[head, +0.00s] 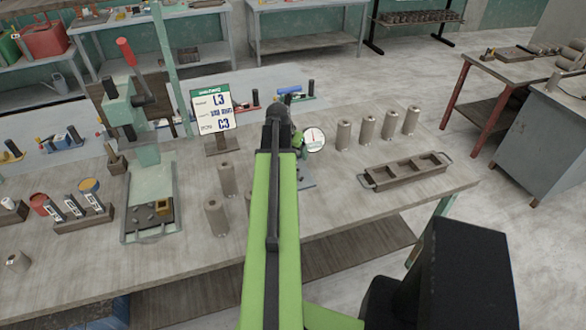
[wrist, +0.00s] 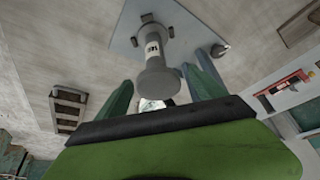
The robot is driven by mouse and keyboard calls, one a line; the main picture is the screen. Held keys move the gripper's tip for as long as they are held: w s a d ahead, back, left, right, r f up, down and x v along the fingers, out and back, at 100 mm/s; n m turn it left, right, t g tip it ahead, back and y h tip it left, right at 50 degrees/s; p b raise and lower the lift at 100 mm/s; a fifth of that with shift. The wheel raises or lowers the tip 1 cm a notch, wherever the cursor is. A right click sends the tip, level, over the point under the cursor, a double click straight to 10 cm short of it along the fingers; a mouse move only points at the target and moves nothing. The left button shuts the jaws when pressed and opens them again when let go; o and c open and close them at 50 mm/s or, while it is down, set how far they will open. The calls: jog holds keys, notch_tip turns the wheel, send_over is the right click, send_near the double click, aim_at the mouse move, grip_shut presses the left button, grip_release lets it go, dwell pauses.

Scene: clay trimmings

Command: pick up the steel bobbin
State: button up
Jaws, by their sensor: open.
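The steel bobbin (wrist: 156,62) is a grey spool with wide round ends and a small pale label on its stem. It shows in the wrist view, against a grey plate (wrist: 195,25). My gripper (wrist: 160,78) is open, with one green finger on each side of the bobbin's near end in that view. I see gaps beside the bobbin and no clear contact; how deep it sits between the fingers I cannot tell. In the head view my green arm covers the bobbin, and only part of the plate (head: 306,178) shows beside it.
Several clay-grey cylinders (head: 344,134) stand on the workbench (head: 330,212) on both sides of my arm. A compartment tray (head: 372,184) lies to the right. A round dial (head: 315,139) is close to my gripper. A sign (head: 212,108) and a green press (head: 146,155) stand to the left.

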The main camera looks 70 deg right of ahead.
jog(key=b+x, duration=0.1)
jog(key=x, duration=0.2)
jog(key=shift+f+b, duration=0.2)
jog(key=shift+b, duration=0.15)
jog(key=shift+r, duration=0.2)
jog(key=shift+a, duration=0.1)
jog(key=shift+c, duration=0.6)
grip_shut()
